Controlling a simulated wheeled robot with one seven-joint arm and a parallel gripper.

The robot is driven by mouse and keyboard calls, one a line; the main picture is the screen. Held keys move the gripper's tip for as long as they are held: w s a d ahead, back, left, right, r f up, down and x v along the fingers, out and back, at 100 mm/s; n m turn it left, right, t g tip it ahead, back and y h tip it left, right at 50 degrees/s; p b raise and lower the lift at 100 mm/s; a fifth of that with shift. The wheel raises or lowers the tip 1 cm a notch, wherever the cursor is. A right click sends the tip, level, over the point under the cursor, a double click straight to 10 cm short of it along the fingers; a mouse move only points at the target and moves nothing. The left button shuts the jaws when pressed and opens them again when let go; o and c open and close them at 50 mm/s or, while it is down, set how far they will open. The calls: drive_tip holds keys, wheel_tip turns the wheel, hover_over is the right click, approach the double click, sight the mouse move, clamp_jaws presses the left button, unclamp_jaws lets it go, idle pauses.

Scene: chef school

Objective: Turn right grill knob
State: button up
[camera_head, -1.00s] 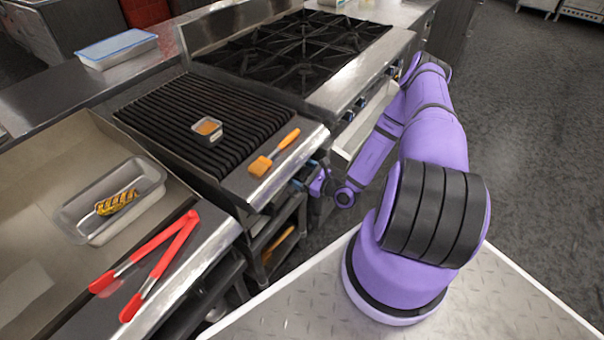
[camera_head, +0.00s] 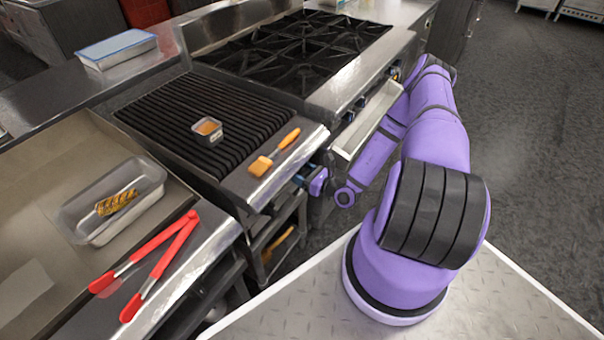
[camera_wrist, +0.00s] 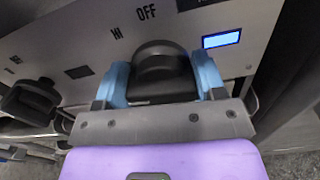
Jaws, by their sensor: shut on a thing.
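The right grill knob (camera_wrist: 160,62) is black and sits on the grey front panel, below the "OFF" mark in the wrist view. The blue fingers of my gripper (camera_wrist: 162,78) are shut on it, one on each side. The panel's lettering looks tilted in this view. A second black knob (camera_wrist: 32,100) shows at the left of the wrist view, apart from my gripper. In the head view my gripper (camera_head: 307,177) is at the front of the grill (camera_head: 165,117), below its right front corner. The knob itself is hidden there.
An orange brush (camera_head: 274,153) lies on the grill's front ledge above my gripper. A small cup (camera_head: 208,129) stands on the grate. Red tongs (camera_head: 160,262) and a metal tray (camera_head: 144,190) lie to the left. The stove (camera_head: 300,45) adjoins on the right. A blue display (camera_wrist: 221,39) is beside the knob.

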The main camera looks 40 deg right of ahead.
drive_tip(key=m, duration=0.4)
drive_tip(key=shift+d+m, duration=0.1)
drive_tip(key=shift+m, duration=0.2)
drive_tip(key=m, duration=0.3)
drive_tip(key=shift+m, duration=0.4)
drive_tip(key=m, duration=0.4)
drive_tip(key=shift+d+f, duration=0.1)
drive_tip(key=shift+f, duration=0.05)
drive_tip(key=shift+f+m, duration=0.1)
drive_tip(key=shift+m, duration=2.1)
drive_tip(key=o, duration=0.9)
drive_tip(key=v, duration=1)
drive_tip(key=shift+s+d, duration=0.2)
drive_tip(key=shift+s, duration=0.15)
